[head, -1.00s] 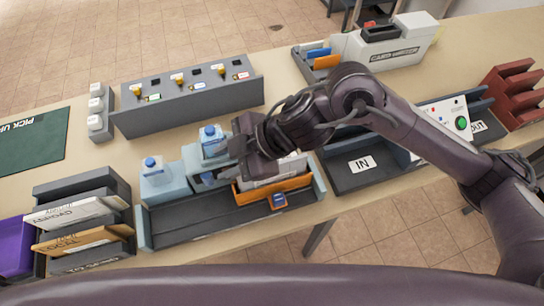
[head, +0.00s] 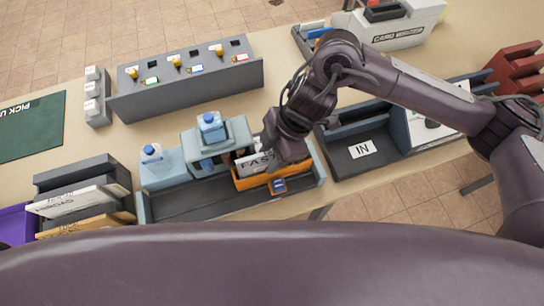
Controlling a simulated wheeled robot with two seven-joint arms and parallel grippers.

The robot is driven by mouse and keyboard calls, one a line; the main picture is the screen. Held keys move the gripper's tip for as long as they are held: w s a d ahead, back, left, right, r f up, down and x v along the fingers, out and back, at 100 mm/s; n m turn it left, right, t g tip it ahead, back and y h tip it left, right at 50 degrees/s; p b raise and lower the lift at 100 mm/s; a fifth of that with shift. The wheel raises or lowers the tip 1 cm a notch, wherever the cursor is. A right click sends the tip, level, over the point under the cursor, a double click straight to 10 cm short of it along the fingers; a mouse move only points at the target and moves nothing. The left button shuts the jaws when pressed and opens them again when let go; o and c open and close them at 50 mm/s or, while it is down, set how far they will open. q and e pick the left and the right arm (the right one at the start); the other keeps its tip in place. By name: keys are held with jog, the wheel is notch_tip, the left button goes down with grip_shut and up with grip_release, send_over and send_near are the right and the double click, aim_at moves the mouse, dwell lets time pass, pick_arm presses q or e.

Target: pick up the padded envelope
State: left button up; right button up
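A tan envelope (head: 85,226), possibly the padded one, stands in the dark grey rack (head: 75,175) at the left, behind the edge of my own body. A white envelope (head: 80,200) stands beside it in the same rack. Another white item marked "FAS" (head: 255,163) sits in an orange tray (head: 250,184) in the middle. I cannot tell for sure which item is the padded envelope. My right gripper (head: 290,150) is above the right part of the orange tray, close to the "FAS" item. Its fingertips are hidden. My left gripper is out of view.
A blue-grey stand with blue-capped bottles (head: 211,127) is left of my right gripper. A grey box with knobs (head: 185,88) stands behind. A dark tray marked "IN" (head: 362,150) is to the right. A green mat (head: 32,125) lies at the far left.

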jog(key=shift+s+a+f, duration=0.1)
jog(key=shift+a+f, duration=0.1)
jog(key=shift+f, duration=0.3)
jog(key=shift+f, duration=0.1)
jog(key=shift+c, duration=0.5)
grip_shut()
